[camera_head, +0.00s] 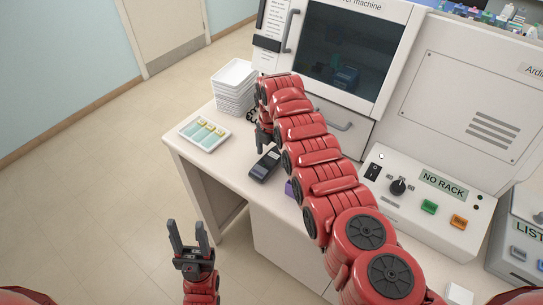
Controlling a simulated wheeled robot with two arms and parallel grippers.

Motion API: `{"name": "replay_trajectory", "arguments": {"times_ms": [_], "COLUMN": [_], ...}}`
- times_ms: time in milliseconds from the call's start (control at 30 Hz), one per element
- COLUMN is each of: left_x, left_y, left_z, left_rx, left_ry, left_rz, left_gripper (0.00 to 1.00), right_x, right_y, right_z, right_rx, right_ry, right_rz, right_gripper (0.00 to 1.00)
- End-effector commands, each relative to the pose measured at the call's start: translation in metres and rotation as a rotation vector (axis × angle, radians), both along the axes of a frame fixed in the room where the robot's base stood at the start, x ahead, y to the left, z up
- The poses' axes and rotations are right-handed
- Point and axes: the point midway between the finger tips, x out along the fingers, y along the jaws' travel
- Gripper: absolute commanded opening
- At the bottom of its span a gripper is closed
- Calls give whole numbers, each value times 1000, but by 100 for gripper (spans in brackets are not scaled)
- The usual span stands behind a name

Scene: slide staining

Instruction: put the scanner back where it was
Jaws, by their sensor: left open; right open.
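The scanner (264,167), a dark handheld device with a small screen, lies on the white bench near its front edge. My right gripper (262,143) hangs just above and behind the scanner, pointing down; it is open, and its fingers are partly hidden by my arm. I see no contact between the fingers and the scanner. My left gripper (188,232) is open and empty, low over the floor in front of the bench.
A white tray with several slides (186,129) lies at the bench's left end. Stacked white trays (235,98) stand behind it. A control box (430,215) reading "NO RACK" stands at right.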

Motion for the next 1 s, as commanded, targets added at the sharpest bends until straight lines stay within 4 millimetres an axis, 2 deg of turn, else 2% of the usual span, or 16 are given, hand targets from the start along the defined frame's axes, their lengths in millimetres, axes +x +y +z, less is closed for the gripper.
{"name": "replay_trajectory", "arguments": {"times_ms": [133,200,400,633,1000], "left_x": [0,0,0,0,0], "left_y": [0,0,0,0,0], "left_z": [4,-11,-25,-31,-31], "left_rx": [0,0,0,0,0], "left_ry": [0,0,0,0,0], "left_rz": [0,0,0,0,0], "left_gripper": [50,50,50,50,50], "right_x": [0,2,0,-1,-1], "right_y": [0,0,1,0,0], "right_z": [20,36,82,103,106], "right_rx": [2,4,0,1,1], "right_ry": [-4,-12,-3,-1,1], "right_rz": [0,0,2,1,0], "right_gripper": [100,100,100,100,100]}}
